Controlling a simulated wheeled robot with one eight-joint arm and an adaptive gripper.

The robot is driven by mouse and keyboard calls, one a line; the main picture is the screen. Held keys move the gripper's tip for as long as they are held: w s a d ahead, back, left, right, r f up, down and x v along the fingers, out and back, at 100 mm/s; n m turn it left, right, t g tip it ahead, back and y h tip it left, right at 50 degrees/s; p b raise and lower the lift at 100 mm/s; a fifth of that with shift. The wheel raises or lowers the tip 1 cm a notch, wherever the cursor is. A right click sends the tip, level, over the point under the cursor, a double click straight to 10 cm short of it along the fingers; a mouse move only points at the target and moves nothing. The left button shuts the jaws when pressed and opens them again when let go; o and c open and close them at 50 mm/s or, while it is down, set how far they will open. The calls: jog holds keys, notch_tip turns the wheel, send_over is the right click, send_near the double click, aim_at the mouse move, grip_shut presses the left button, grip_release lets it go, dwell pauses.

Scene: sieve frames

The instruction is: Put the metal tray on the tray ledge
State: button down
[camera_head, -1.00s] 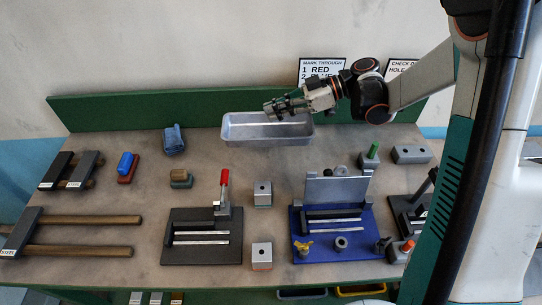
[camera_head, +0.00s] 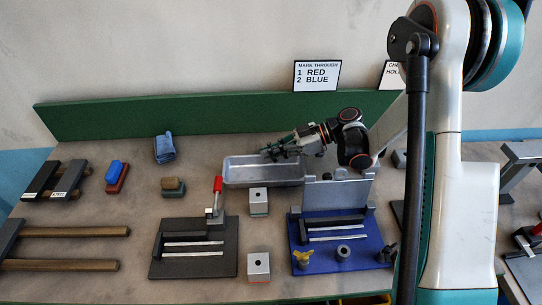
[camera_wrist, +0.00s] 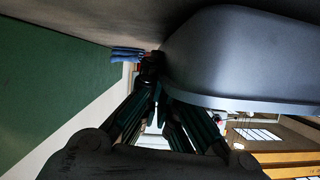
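The metal tray (camera_head: 236,182) is a shallow grey pan with rounded corners. It shows in the head view at the back middle of the bench, in front of the green back board. My gripper (camera_head: 268,153) is at its back rim, with the fingers closed there. In the wrist view the tray's side (camera_wrist: 240,60) fills the upper right, and my gripper's fingertips (camera_wrist: 153,68) meet at its rim. The exact contact is dark. I cannot tell if the tray touches the bench. I cannot make out the tray ledge.
The green back board (camera_head: 180,117) runs behind the bench. A dark jig with a red-handled clamp (camera_head: 217,186) and a blue fixture (camera_head: 367,251) stand in front. Bare bench lies between the cloth and the tray.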

jog(key=shift+f, duration=0.15)
jog(key=c, duration=1.8)
grip_release()
